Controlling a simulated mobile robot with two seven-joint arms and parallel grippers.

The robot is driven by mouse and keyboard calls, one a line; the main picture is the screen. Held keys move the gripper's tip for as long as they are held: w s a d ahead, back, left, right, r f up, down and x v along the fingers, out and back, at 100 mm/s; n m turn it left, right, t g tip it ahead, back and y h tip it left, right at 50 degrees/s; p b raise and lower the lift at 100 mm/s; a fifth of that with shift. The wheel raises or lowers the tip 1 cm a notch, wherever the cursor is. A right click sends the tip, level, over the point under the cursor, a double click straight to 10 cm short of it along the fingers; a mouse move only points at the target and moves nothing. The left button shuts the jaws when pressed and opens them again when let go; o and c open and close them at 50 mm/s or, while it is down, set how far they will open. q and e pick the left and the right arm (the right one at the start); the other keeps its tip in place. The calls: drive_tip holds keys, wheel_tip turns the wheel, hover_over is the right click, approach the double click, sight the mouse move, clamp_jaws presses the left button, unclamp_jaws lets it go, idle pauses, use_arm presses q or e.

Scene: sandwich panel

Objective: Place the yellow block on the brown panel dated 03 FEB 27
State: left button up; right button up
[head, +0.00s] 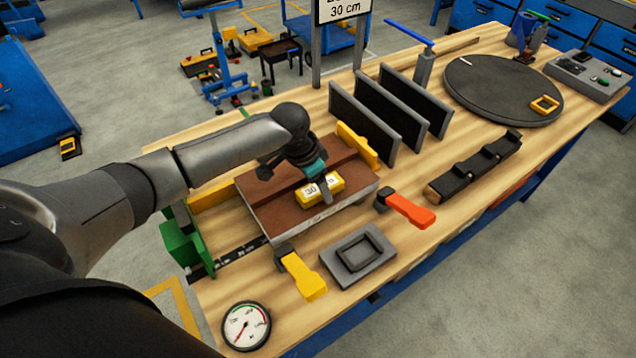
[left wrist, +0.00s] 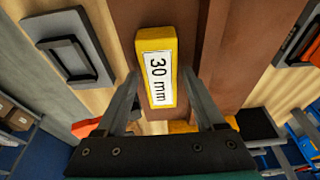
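The yellow block (head: 335,182) carries a white label and appears to lie on a brown panel (head: 270,196) at the workbench's near-left part. In the left wrist view the block (left wrist: 156,38) has a "30 mm" label, with the brown panel (left wrist: 228,50) behind it. My left gripper (left wrist: 162,72) is above the panel, its fingers on either side of the block. A narrow gap shows at the right finger, so it looks open. In the head view one finger covers part of the block. No date is readable on the panel. My right gripper is not in view.
Yellow clamps (head: 303,276) and an orange-handled clamp (head: 408,209) stand around the panel. A grey tray (head: 340,268) and a dial gauge (head: 246,325) lie nearer. Dark upright panels (head: 365,125) stand behind right. A dark round disc (head: 490,90) is farther right.

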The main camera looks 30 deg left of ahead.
use_arm(q)
drive_tip(key=shift+o, duration=0.4)
drive_tip(key=shift+r, duration=0.15)
drive_tip(key=shift+r, duration=0.25)
drive_tip(key=p+v, duration=0.2)
drive_tip(key=v, duration=0.9)
drive_tip(key=shift+r, duration=0.25)
